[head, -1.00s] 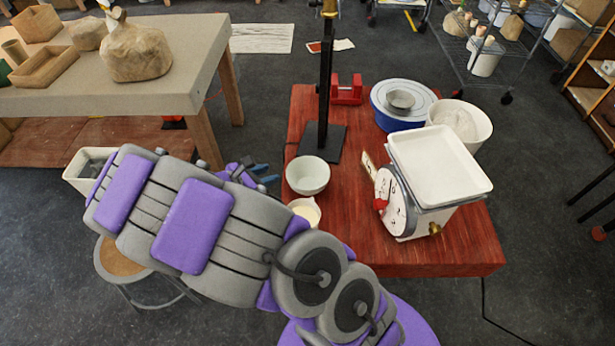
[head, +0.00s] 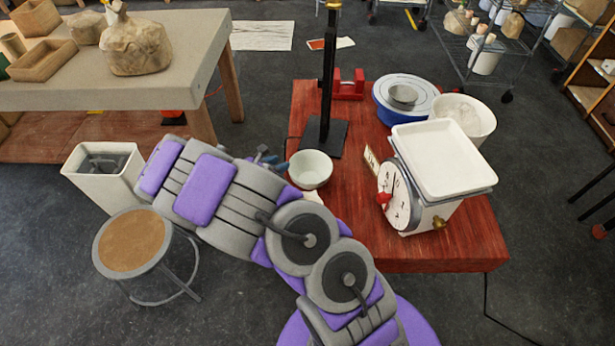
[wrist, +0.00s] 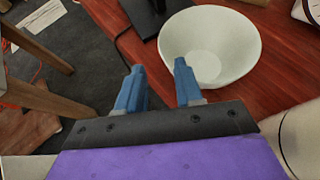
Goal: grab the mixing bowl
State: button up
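A pale, empty mixing bowl (head: 311,169) sits upright at the left edge of the red wooden table, in front of the black stand; in the wrist view the bowl (wrist: 212,50) is large, just beyond and right of the fingers. My gripper (head: 267,158) is just left of the bowl in the head view, mostly hidden behind my arm. In the wrist view my gripper (wrist: 158,74) has two blue fingers spread apart with nothing between them. The right fingertip is near the bowl's left rim; I cannot tell if they touch.
The black stand (head: 325,135) rises close behind the bowl. A white dial scale (head: 430,185), a white tub (head: 462,118) and a blue-sided wheel (head: 385,110) fill the table's right side. A stool (head: 132,240) and a grey-white bin (head: 105,172) stand on the left.

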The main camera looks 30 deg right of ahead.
aim_at(292, 159)
jog(key=b+x, duration=0.1)
jog(key=x, duration=0.6)
jog(key=shift+s+d, duration=0.15)
jog(key=shift+r, duration=0.1)
jog(key=shift+a, duration=0.2)
jog(key=shift+d, duration=0.2)
grip_shut()
